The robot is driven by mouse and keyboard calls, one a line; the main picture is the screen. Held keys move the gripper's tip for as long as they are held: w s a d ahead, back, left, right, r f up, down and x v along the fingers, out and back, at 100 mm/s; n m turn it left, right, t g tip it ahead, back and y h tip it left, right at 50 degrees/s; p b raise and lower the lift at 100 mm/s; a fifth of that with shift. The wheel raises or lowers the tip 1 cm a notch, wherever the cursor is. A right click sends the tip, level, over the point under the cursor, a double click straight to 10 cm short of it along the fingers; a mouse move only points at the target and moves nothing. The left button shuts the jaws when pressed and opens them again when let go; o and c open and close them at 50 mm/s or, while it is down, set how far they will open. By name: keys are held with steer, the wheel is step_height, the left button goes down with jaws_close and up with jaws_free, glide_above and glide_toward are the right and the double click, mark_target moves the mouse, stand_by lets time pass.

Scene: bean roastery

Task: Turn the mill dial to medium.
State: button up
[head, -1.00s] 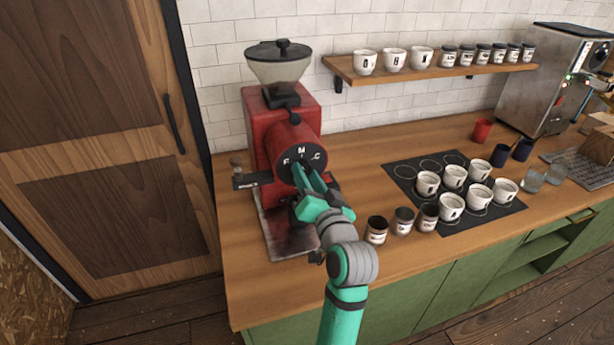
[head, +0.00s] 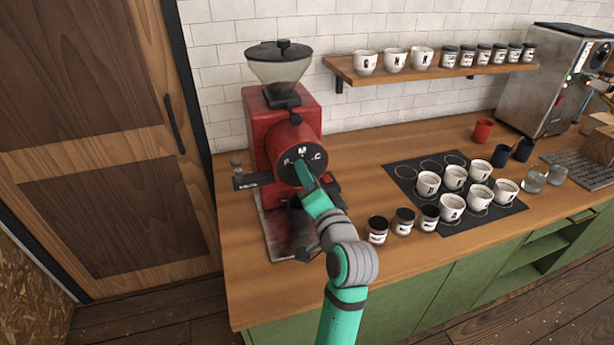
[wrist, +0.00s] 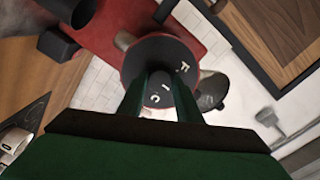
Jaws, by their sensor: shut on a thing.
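The red mill (head: 262,135) stands on the counter's left end, with a round black dial (head: 318,166) on its front. The dial's face has a white M at the top, F to the left and C to the right. In the wrist view the dial (wrist: 150,52) shows F, C and a short light mark between them. My gripper (head: 304,174) is at the dial's middle, its fingers shut on the dial's knob. In the wrist view my gripper (wrist: 161,88) has a finger on either side of the middle. The fingers hide part of the face, and I cannot read the setting.
Dark jars (head: 403,221) stand right of the mill near the counter's front edge. A black mat (head: 490,217) holds several white cups. A wooden shelf (head: 440,73) with cups and jars hangs behind. A steel machine (head: 545,80) stands at the back right.

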steer(key=shift+a, duration=0.15)
steer(key=o, duration=1)
steer(key=shift+o, duration=0.2)
steer(key=v, duration=1)
steer(key=shift+s, duration=0.4)
